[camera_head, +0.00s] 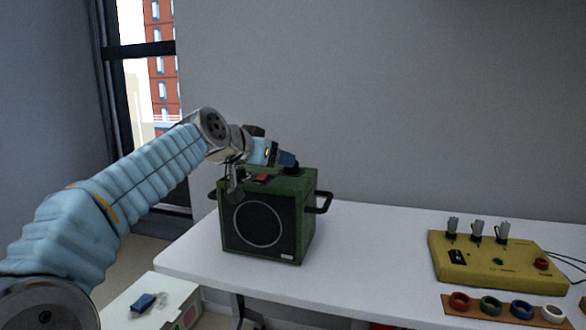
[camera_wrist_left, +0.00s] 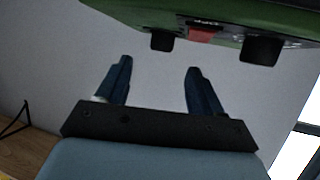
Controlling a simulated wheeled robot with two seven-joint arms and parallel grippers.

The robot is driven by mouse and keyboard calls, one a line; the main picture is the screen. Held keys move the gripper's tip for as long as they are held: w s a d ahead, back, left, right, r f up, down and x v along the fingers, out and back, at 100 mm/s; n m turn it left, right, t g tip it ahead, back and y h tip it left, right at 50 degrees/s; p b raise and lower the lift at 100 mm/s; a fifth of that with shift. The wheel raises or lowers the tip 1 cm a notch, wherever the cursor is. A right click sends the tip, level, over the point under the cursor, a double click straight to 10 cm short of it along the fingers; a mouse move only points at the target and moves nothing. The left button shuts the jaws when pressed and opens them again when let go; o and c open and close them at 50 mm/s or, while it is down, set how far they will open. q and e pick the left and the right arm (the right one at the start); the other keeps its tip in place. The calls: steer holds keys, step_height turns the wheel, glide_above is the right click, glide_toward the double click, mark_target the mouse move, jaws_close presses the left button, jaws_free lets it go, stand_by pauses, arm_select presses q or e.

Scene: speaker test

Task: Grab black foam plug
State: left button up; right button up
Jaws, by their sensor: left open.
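A green speaker box (camera_head: 310,222) stands on the white table, with a round dark grille on its front. In the wrist view its green top (camera_wrist_left: 120,14) carries a black block, probably the foam plug (camera_wrist_left: 162,41), and a second black block (camera_wrist_left: 262,50), with a red switch (camera_wrist_left: 206,35) between them. I cannot tell which block is the plug meant. My left gripper (camera_wrist_left: 158,66) is open and empty, its dark blue fingers apart and short of the first block. In the head view the left gripper (camera_head: 288,160) is above the speaker's top, and the arm partly hides that top.
A yellow box (camera_head: 480,268) with several grey-topped posts stands at the right of the table. In front of it a brown strip (camera_head: 452,309) holds several coloured rings. The table (camera_head: 370,245) between speaker and yellow box is clear. A blue object (camera_head: 143,302) lies at lower left.

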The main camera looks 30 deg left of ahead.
mark_target(286, 175)
arm_select(q)
steer(key=shift+x, duration=0.8)
steer(key=p+x, duration=0.3)
steer(key=x, duration=0.1)
steer(key=shift+w+a, duration=0.1)
steer(key=shift+w, duration=0.2)
steer(key=shift+w+f, duration=0.25)
steer(key=c, duration=1.1)
